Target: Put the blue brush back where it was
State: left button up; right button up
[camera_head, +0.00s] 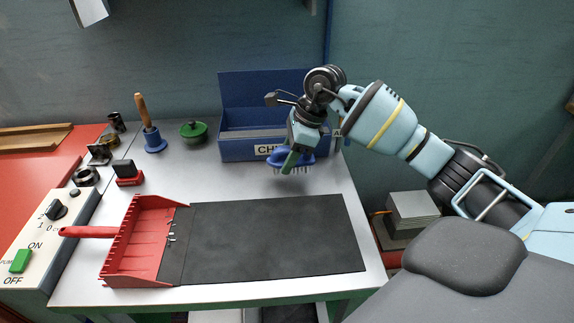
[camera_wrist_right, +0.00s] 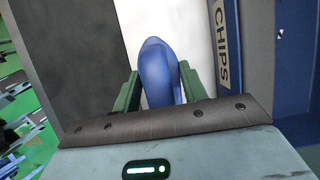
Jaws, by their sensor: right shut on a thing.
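The blue brush (camera_head: 307,158) is in the head view, just in front of the blue CHIPS box, with its bristles pointing down. My right gripper (camera_head: 291,160) is shut on it, with the green fingers on either side. The wrist view shows the blue brush body (camera_wrist_right: 158,75) between the fingers of my right gripper (camera_wrist_right: 160,88). I cannot tell whether the bristles touch the tabletop or hang just above it. My left gripper is not in view.
The blue CHIPS box (camera_head: 235,149) stands at the back of the grey table (camera_head: 222,180). A black mat (camera_head: 270,240) and red dustpan (camera_head: 135,250) lie in front. A green-lidded pot (camera_head: 194,131) and wooden-handled tool (camera_head: 147,125) stand left. Bare tabletop lies between.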

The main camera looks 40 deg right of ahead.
jog(key=shift+w, duration=0.25)
jog(key=shift+f, duration=1.75)
jog(key=shift+f, duration=0.1)
jog(key=shift+f, duration=0.15)
jog(key=o, duration=0.9)
jog(key=shift+o, duration=0.2)
jog(key=v, duration=1.2)
jog(key=shift+r, duration=0.3)
